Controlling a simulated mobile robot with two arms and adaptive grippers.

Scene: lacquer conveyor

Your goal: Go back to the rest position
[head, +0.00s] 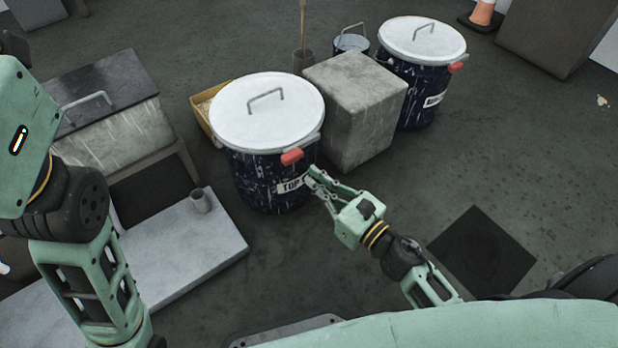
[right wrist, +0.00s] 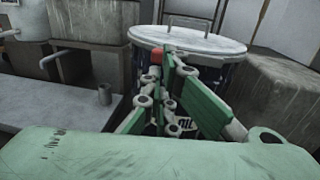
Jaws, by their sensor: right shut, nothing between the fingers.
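My right gripper (head: 317,180) is shut and empty. In the head view its tips are just in front of the lower right side of the near dark blue drum (head: 262,178), beside its label; I cannot tell whether they touch. That drum has a white lid (head: 266,112) with a wire handle and a red clasp (head: 292,156). In the right wrist view the gripper (right wrist: 168,65) covers part of the drum, with the lid (right wrist: 188,40) behind it. My left arm fills the left edge of the head view, but its gripper is not in view.
A concrete block (head: 356,105) stands between the near drum and a second lidded drum (head: 408,98). A pale slab (head: 185,250) with a small grey cup (head: 201,200) lies at the left. A dark floor plate (head: 482,250) is at the right, with open floor around it.

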